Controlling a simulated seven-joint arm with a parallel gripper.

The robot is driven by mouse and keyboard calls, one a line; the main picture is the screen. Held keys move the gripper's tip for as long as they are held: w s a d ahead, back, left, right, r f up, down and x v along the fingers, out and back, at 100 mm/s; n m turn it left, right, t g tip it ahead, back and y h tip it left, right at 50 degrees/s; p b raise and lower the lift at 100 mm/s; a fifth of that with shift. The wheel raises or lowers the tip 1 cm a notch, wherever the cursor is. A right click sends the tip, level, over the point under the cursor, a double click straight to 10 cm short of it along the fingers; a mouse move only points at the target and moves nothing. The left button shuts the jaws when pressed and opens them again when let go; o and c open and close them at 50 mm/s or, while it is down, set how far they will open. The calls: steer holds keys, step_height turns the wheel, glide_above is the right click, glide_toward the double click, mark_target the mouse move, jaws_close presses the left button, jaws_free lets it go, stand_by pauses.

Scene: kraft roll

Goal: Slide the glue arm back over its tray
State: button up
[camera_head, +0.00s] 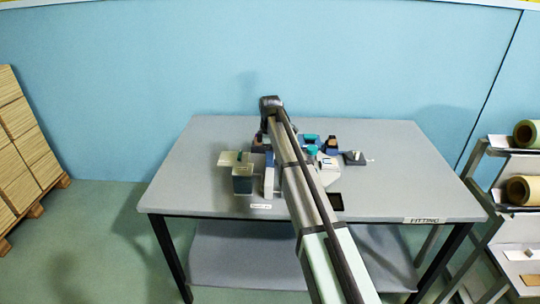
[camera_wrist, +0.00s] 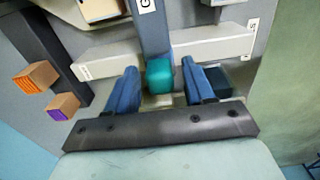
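In the wrist view, a blue-grey bar (camera_wrist: 153,32) with a white "G" label runs down from the top edge and ends at a teal knob (camera_wrist: 160,76); it looks like the glue arm. My gripper (camera_wrist: 162,92) has its two blue fingers apart, one on each side of the knob. Gaps show between the knob and both fingers. I cannot make out a glue tray with certainty; a dark block (camera_wrist: 217,82) is partly hidden behind the right finger. In the head view, my arm reaches over the table and hides my gripper's fingertips and much of the equipment.
A pale labelled bar (camera_wrist: 105,62) crosses behind the knob. Two small blocks, orange-ended (camera_wrist: 36,77) and purple-ended (camera_wrist: 63,106), lie left. In the head view, a grey-green box (camera_head: 243,184) stands left on the table (camera_head: 385,190), whose right side is clear. A shelf rack (camera_head: 500,180) stands right.

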jaws_close()
stand_by(0.3)
steer(key=s, duration=0.9)
steer(key=shift+s, duration=0.3)
steer(key=shift+o, duration=0.4)
jaws_free()
step_height(320, 180, up, 14)
steer(key=shift+f, duration=0.1)
